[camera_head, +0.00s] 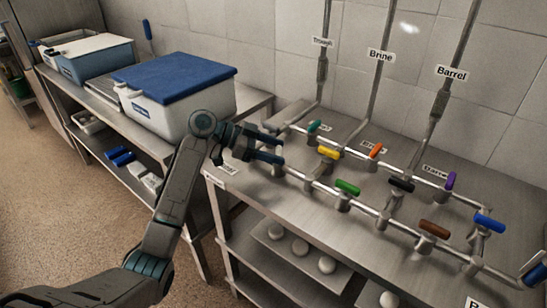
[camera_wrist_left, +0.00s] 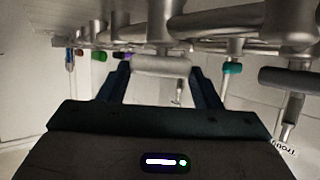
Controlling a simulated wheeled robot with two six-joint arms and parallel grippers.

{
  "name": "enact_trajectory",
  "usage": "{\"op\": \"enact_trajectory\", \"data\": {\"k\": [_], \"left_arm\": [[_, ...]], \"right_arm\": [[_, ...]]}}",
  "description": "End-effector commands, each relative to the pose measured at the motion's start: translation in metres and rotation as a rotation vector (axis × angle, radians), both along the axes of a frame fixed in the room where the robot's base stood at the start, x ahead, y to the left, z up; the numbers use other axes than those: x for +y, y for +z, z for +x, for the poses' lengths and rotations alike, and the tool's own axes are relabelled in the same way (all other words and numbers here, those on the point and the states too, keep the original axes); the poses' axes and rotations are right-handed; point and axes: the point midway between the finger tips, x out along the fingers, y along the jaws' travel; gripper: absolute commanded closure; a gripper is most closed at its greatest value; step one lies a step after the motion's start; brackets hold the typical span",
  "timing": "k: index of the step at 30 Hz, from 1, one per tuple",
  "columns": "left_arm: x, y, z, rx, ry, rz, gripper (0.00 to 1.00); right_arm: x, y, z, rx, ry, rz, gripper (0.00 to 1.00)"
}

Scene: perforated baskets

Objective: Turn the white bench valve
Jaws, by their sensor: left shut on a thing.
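The white bench valve's handle (camera_wrist_left: 161,66) is a pale rounded bar between my left gripper's fingers in the left wrist view. In the head view my left gripper (camera_head: 277,149) reaches in from the left at the left end of the front pipe, over the steel bench (camera_head: 290,205). Its two dark fingers are shut on the white handle. The gripper largely hides the handle in the head view. The left gripper (camera_wrist_left: 158,85) also shows from behind in the wrist view.
Green (camera_head: 347,188), yellow (camera_head: 328,153), teal (camera_head: 314,126), orange (camera_head: 376,150), black (camera_head: 401,185), brown (camera_head: 434,229), purple (camera_head: 450,180) and blue (camera_head: 489,223) handles sit along the pipes. A blue-lidded bin (camera_head: 180,110) stands left of the gripper. Labelled risers run up the wall.

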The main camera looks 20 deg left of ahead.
Motion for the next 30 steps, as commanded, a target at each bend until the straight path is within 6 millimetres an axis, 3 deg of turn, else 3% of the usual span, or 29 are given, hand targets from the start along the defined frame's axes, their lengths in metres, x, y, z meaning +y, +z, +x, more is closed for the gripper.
{"op": "enact_trajectory", "data": {"k": [6,13,20,30], "left_arm": [[0.0,-0.003,0.003,0.0,-0.146,-0.001,0.65],[0.001,0.001,0.005,0.002,-0.282,-0.001,0.65],[0.0,0.003,0.006,0.002,-0.385,-0.001,0.65],[0.0,0.003,0.007,0.003,-0.496,-0.001,0.65]], "right_arm": [[0.006,0.033,0.037,-0.016,0.005,0.001,0.64],[0.009,0.051,0.047,-0.016,0.007,0.001,0.64],[0.006,0.034,0.033,-0.009,0.004,0.001,0.64],[0.0,-0.004,-0.008,0.005,-0.002,0.001,0.64]]}}
